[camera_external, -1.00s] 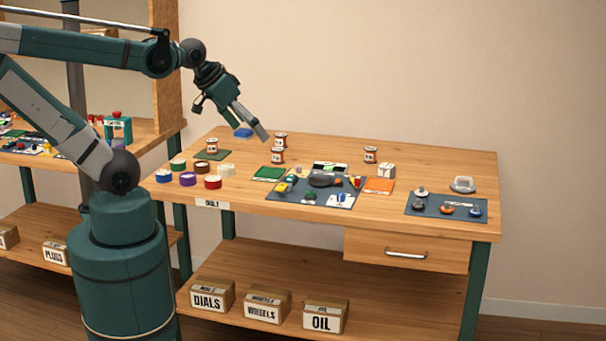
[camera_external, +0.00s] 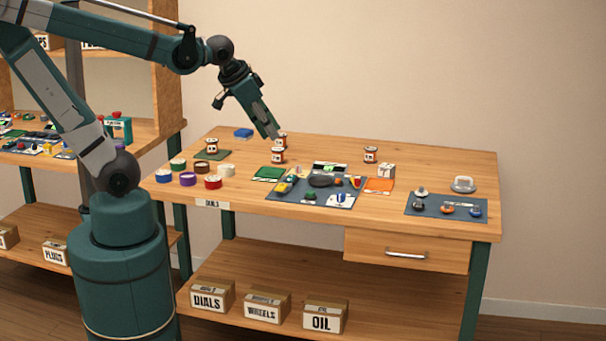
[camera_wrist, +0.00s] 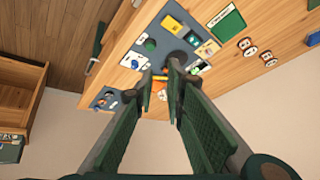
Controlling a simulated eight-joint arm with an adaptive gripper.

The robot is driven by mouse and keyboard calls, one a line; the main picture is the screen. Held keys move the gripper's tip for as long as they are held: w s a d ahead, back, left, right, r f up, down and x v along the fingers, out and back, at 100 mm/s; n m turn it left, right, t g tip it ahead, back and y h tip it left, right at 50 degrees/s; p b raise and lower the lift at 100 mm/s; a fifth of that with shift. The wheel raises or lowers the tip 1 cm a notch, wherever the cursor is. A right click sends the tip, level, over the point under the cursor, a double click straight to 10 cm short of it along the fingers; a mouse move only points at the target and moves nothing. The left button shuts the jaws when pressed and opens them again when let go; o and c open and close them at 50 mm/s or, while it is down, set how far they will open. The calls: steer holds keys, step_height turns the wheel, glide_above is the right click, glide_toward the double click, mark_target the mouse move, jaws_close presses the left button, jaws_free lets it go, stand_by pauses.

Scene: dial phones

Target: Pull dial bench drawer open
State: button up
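The dial bench (camera_external: 300,208) is a wooden-topped workbench with dark green legs. Its drawer (camera_external: 375,249) sits under the right part of the top and looks shut, its front face flush below the edge. A silver bar handle (camera_external: 407,254) is on the drawer front. My gripper (camera_external: 275,135) is above the back left part of the bench top, pointing down and right, well away from the handle. In the wrist view its two fingers (camera_wrist: 162,75) are apart with nothing held between them.
On the bench top are a dark mat (camera_external: 300,200) with small parts, a second mat (camera_external: 430,208), several tape rolls (camera_external: 188,180) and small cans (camera_external: 371,155). Labelled boxes (camera_external: 262,308) stand on the lower shelf. The space before the drawer looks clear.

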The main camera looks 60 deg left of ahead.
steer(key=w+d+f+m+y, duration=0.2)
steer(key=w+d+f, duration=0.25)
steer(key=w, duration=0.35)
steer(key=w+d+f+m+y+b, duration=0.1)
steer(key=w+d+f+y, duration=0.1)
steer(key=w+d+f, duration=0.35)
steer(key=w+d+f+m+y, duration=0.2)
steer(key=w+d, duration=0.3)
steer(key=w, duration=0.5)
steer(key=m+t+y+b, duration=0.2)
steer(key=t+y, duration=0.2)
steer(key=t, duration=0.1)
glide_toward(405, 256)
steer(key=shift+x, duration=1.35)
steer(key=shift+b+x, duration=0.7)
steer(key=shift+x, duration=3.25)
steer(key=shift+c, duration=0.3)
